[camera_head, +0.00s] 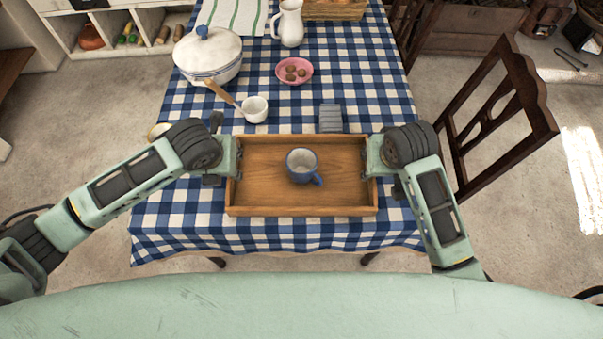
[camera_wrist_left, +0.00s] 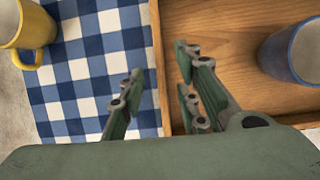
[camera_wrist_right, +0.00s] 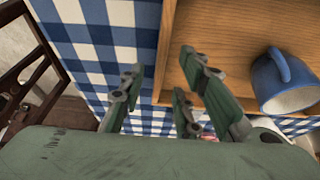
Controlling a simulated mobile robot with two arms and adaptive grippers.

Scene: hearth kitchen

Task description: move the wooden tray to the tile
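The wooden tray (camera_head: 340,207) lies on the checked tablecloth near the table's front edge, with a blue mug (camera_head: 301,166) standing in it. A grey ribbed slab (camera_head: 331,118) lies just behind the tray; I cannot tell for sure that it is the tile. My left gripper (camera_head: 231,160) is at the tray's left wall, its fingers spread on either side of the wall (camera_wrist_left: 156,70). My right gripper (camera_head: 377,160) straddles the right wall (camera_wrist_right: 166,50) in the same way. Both are open, with gaps beside the walls.
Behind the tray stand a small white saucepan (camera_head: 255,108), a pink plate (camera_head: 294,71), a lidded pot (camera_head: 208,56) and a white jug (camera_head: 290,24). A yellow mug (camera_wrist_left: 28,28) stands left of my left gripper. A chair (camera_head: 505,110) is at the right.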

